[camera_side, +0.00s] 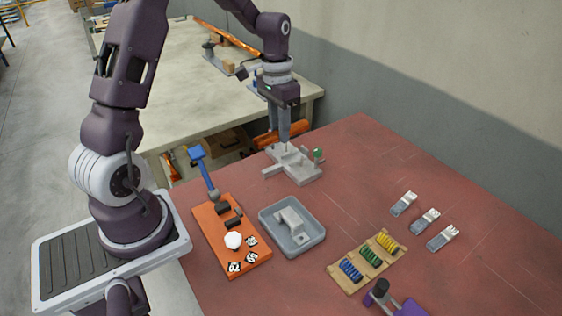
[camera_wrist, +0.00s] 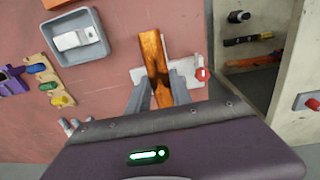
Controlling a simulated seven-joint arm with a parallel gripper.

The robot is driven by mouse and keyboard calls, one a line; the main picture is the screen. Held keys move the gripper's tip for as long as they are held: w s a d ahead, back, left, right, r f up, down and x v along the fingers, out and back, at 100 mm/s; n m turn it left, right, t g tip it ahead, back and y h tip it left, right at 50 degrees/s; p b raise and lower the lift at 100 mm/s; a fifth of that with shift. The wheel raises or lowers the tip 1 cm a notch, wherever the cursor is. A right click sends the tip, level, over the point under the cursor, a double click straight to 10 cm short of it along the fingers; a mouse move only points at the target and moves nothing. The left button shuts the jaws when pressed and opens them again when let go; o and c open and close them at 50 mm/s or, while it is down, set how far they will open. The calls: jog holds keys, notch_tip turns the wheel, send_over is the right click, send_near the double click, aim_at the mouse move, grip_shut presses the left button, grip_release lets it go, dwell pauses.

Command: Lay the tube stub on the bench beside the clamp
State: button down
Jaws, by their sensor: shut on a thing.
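The tube stub is an orange-copper bar (camera_wrist: 152,48) in the wrist view, lying between my gripper's fingers (camera_wrist: 155,92). In the side view its orange length (camera_side: 296,131) runs level across my gripper's fingertips (camera_side: 284,138). My gripper is shut on it, pointing down. The clamp is a pale grey fixture (camera_side: 296,170) on the red bench (camera_side: 362,150), just below the fingers in the side view. In the wrist view the clamp (camera_wrist: 191,67) lies partly hidden behind the stub. The side view shows the stub above the bench; its exact height over the clamp is unclear.
A grey tray (camera_side: 266,222) holding a pale block stands nearer the camera. An orange board (camera_side: 205,213) lies left of it, a spring rack (camera_side: 345,284) right of it. Small grey clips (camera_side: 425,220) lie at the right. Bare bench lies right of the clamp.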

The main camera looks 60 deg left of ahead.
notch_tip(320, 180, down, 8)
jog(key=shift+f, duration=0.15)
jog(key=c, duration=1.1)
grip_release()
jog(key=shift+c, duration=0.2)
jog(key=shift+f, duration=0.2)
jog(key=r, duration=0.7)
jog(key=shift+w+r, duration=0.2)
jog(key=shift+w, duration=0.2)
notch_tip(320, 180, up, 7)
jog(key=t, duration=0.1)
send_over(280, 165)
jog(key=s+d, duration=0.1)
jog(key=d, duration=0.3)
jog(key=s+d+r+t, duration=0.1)
jog(key=s+d+r, duration=0.3)
jog(key=s+r, duration=0.1)
jog(key=s+d+r+t+y, duration=0.1)
jog(key=s+d+r, duration=0.3)
jog(key=s, duration=0.3)
jog(key=shift+s+r+t, duration=0.4)
jog(key=shift+r, duration=0.1)
jog(key=shift+o, duration=0.4)
jog(key=s+d+t, duration=0.1)
jog(key=s+d, duration=0.1)
jog(key=s, duration=0.6)
jog(key=shift+s+d+t, duration=0.25)
jog(key=shift+t, duration=0.15)
